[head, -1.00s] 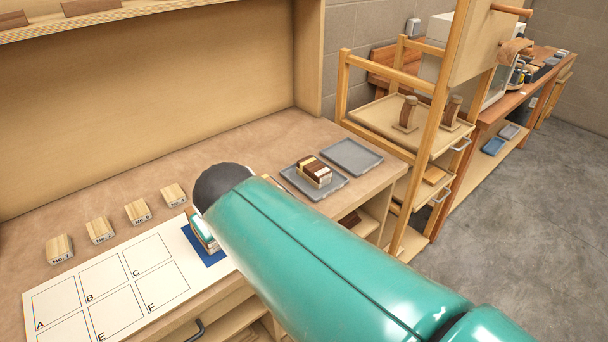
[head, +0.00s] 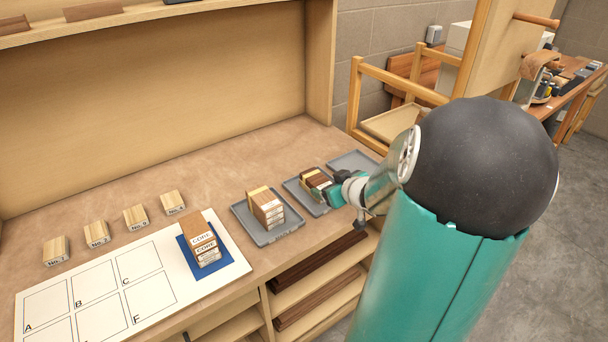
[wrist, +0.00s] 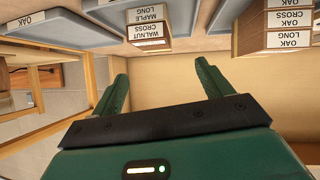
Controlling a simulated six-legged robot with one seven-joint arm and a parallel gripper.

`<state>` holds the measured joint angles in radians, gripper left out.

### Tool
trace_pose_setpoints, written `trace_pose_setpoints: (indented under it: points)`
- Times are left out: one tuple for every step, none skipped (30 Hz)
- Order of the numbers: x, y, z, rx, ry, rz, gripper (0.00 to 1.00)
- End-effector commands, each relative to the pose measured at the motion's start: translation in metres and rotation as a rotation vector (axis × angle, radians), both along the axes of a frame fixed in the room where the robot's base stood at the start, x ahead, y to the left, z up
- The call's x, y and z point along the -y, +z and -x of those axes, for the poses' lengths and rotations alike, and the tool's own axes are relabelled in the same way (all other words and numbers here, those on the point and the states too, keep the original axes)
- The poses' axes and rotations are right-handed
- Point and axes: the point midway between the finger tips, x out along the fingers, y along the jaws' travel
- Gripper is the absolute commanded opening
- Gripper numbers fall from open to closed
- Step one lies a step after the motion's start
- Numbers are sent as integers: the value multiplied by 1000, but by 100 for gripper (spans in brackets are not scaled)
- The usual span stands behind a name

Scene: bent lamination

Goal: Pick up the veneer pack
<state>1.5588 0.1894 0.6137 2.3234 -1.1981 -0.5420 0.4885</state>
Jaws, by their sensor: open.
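A veneer pack of dark and light layers (head: 314,182) sits on a grey tray near the bench's front edge. In the wrist view the pack (wrist: 148,24) has labels reading maple long and walnut cross. A second pack, banded and light brown (head: 265,206), sits on the tray to its left; its labels read oak in the wrist view (wrist: 275,25). My gripper (head: 332,190) is beside the dark and light pack. In the wrist view its two green fingers (wrist: 162,75) are spread and empty, with that pack beyond them. Contact cannot be told.
A stack labelled core (head: 204,243) stands on a blue square of the white lettered board (head: 110,285). Several small numbered blocks (head: 135,217) line up behind the board. An empty grey tray (head: 352,160) lies further right. Shelves (head: 318,275) are below the bench; a wooden rack stands at right.

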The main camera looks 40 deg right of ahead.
Motion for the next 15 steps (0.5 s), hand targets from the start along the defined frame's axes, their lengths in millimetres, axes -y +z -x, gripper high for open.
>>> trace_pose_setpoints:
  points:
    - [8, -5, 10, 34, 7, -33, 78]
    - [11, -6, 14, 56, 14, -50, 78]
    - [14, -7, 19, 82, 25, -69, 78]
    - [16, -8, 23, 100, 32, -81, 78]
    - [17, -8, 26, 115, 39, -92, 78]
    - [19, -8, 29, 134, 47, -104, 78]
    - [20, -8, 31, 144, 52, -109, 78]
    - [20, -8, 33, 153, 55, -116, 78]
    - [21, -8, 34, 161, 59, -121, 78]
    - [21, -8, 33, 165, 62, -123, 78]
    - [22, -8, 32, 168, 65, -125, 78]
    - [22, -10, 28, 169, 66, -126, 78]
    - [23, -11, 25, 170, 66, -127, 78]
    - [23, -13, 21, 170, 66, -127, 78]
    - [25, -15, 16, 169, 66, -128, 78]
